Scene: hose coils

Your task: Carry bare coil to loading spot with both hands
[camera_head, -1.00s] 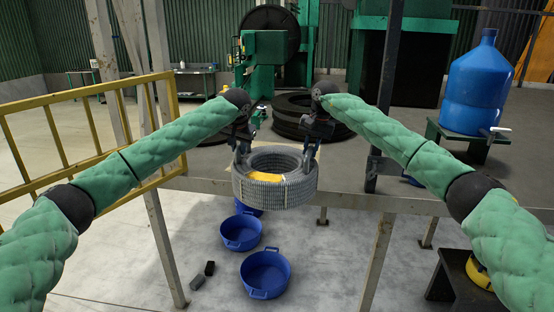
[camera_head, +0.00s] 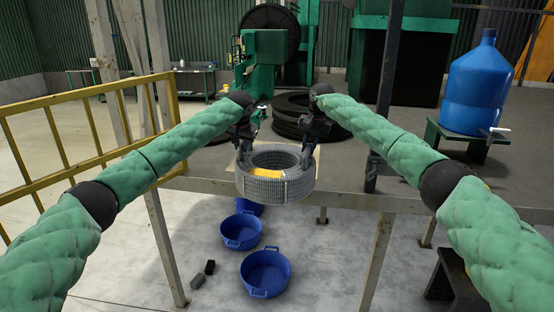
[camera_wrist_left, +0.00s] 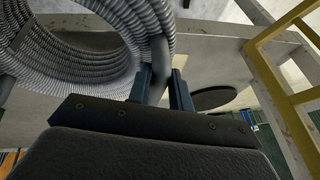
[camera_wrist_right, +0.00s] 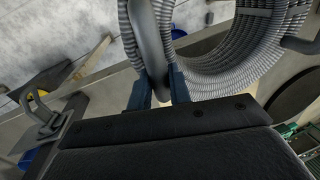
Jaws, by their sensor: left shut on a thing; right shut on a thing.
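The bare coil (camera_head: 275,190), a ring of grey ribbed hose with pale bands, hangs roughly level at the front edge of the raised platform. My left gripper (camera_head: 243,150) is shut on its left side and my right gripper (camera_head: 308,150) on its right side. In the left wrist view, the jaws (camera_wrist_left: 162,82) close around a grey bar at the coil (camera_wrist_left: 85,50). The right wrist view shows the right jaws (camera_wrist_right: 158,88) on a similar bar at the coil (camera_wrist_right: 235,55). A yellow patch (camera_head: 268,172) shows through the coil's hole; a pale panel (camera_head: 316,160) shows behind, mostly hidden.
The platform edge beam (camera_head: 345,199) runs just behind and below the coil. Black tyre-like rings (camera_head: 290,128) lie farther back. A yellow railing (camera_head: 95,160) stands left, a blue water bottle (camera_head: 475,85) right. Blue tubs (camera_head: 265,273) are on the floor below.

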